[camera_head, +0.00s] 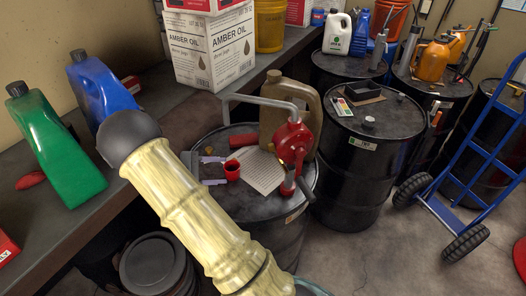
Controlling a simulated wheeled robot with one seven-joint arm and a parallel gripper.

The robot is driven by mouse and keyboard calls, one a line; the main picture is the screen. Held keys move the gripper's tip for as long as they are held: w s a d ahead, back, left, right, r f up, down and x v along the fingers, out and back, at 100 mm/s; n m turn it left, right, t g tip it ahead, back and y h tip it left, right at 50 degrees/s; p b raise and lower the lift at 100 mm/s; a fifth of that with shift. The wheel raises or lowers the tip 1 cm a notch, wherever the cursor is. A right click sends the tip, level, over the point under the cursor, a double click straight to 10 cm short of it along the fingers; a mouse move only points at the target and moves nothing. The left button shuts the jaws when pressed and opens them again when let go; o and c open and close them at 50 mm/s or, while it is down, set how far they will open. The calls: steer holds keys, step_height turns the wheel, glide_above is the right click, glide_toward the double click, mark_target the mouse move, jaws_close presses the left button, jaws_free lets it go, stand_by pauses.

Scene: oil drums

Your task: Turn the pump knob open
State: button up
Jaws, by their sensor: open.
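A red drum pump (294,143) stands upright on a black oil drum (278,233) in the middle of the view. A grey spout pipe (262,102) bends from its top to the left. A short handle sticks out low on the pump's front; I cannot clearly tell which part is the knob. My gripper (224,171) is over the left of the drum top, its pale fingers apart and pointing right. It is left of the pump and apart from it. My pale arm hides part of the drum and the gripper's base.
A small red cup (232,171) is right at the fingertips; contact is unclear. A paper sheet (262,174) and a tan jug (288,108) are beside the pump. Another drum (358,180) stands right. A bench (85,178) with bottles runs left. A blue hand truck (466,185) stands right.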

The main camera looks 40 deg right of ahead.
steer(key=w+h, duration=0.3)
steer(key=w, duration=0.1)
steer(key=p, duration=0.7)
glide_toward(267, 148)
steer(key=x, duration=0.8)
steer(key=shift+s+d, duration=0.15)
steer(key=shift+d, duration=0.15)
steer(key=c, duration=1)
